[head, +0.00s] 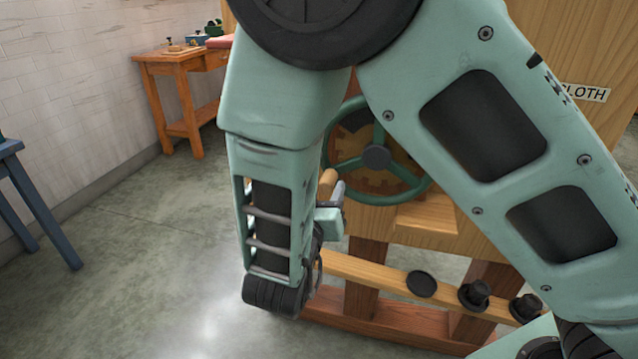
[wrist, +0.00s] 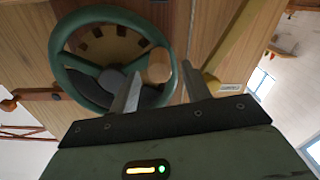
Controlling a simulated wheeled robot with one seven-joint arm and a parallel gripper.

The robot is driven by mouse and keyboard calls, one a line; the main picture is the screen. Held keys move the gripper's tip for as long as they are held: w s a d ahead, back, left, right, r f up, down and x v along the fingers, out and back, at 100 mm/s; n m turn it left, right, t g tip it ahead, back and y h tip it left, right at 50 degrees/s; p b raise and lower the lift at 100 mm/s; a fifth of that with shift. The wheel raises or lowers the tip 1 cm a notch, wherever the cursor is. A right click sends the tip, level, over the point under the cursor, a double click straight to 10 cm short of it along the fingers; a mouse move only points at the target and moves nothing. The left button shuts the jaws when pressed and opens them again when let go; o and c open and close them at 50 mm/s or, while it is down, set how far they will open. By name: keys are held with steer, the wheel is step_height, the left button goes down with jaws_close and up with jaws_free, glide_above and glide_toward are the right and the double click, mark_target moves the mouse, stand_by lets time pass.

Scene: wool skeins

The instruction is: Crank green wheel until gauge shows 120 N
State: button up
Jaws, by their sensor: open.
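The green wheel (head: 376,157) is mounted on the front of a wooden machine, with a dark hub and spokes. It fills the upper left of the wrist view (wrist: 62,75). Its wooden crank handle (wrist: 159,67) stands out from the rim; it also shows in the head view (head: 327,184) at the wheel's lower left. My gripper (wrist: 161,70) is open, its two fingers apart on either side of the handle in the picture. I cannot tell whether they touch it. In the head view my gripper (head: 336,196) is at the handle, partly hidden by my arm. No readable gauge shows.
A toothed wooden gear (head: 352,136) shows behind the wheel. Below it, a wooden rail (head: 385,279) carries several black round pieces. A "CLOTH" label (head: 586,92) is on the machine. A wooden table (head: 178,63) and blue stool (head: 40,205) stand left; the floor between is clear.

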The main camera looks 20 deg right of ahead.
steer(key=shift+x, duration=1.2)
jaws_close()
steer(key=shift+w+r, duration=0.1)
